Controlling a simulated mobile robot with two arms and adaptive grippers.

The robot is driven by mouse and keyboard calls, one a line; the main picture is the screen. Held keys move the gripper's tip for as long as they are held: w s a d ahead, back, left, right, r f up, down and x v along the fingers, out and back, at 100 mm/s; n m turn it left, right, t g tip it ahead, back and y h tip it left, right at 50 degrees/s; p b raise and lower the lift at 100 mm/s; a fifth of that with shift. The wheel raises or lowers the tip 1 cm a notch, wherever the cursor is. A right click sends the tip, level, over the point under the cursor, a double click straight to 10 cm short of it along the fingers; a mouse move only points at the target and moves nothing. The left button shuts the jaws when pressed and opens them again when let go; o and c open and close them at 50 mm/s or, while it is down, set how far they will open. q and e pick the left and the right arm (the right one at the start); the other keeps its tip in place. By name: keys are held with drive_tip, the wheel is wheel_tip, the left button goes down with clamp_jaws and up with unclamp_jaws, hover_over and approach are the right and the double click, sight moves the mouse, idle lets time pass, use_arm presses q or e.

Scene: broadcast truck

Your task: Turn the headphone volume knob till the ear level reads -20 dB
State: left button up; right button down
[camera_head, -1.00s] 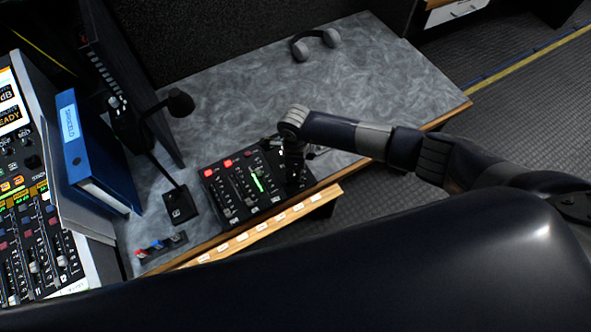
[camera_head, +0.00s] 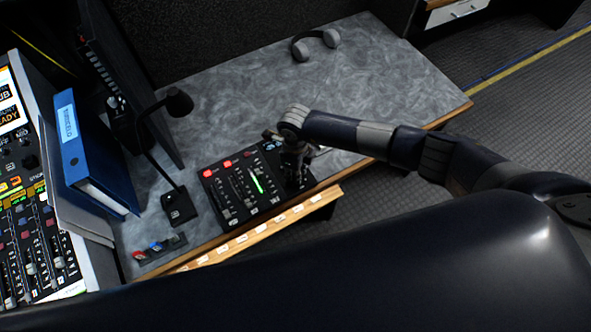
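A small black mixer panel (camera_head: 236,201) with faders, red buttons and a lit green level strip (camera_head: 257,184) lies on the grey desk near its front edge. My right gripper (camera_head: 294,178) points down over the right end of the panel, at its knob area. The gripper and wrist cover whatever knob is under them, so I cannot tell whether the fingers touch or hold it. The level's number is too small to read. My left gripper is not in view.
Grey headphones (camera_head: 316,43) lie at the back of the desk (camera_head: 390,75). A gooseneck microphone (camera_head: 178,205), a blue binder (camera_head: 92,150) and a larger console (camera_head: 35,240) stand to the left. A labelled wooden strip (camera_head: 262,229) runs along the front edge.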

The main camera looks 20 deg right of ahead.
drive_tip(key=c, duration=1.4)
unclamp_jaws()
wheel_tip(320, 180, up, 12)
drive_tip(key=shift+r, duration=0.1)
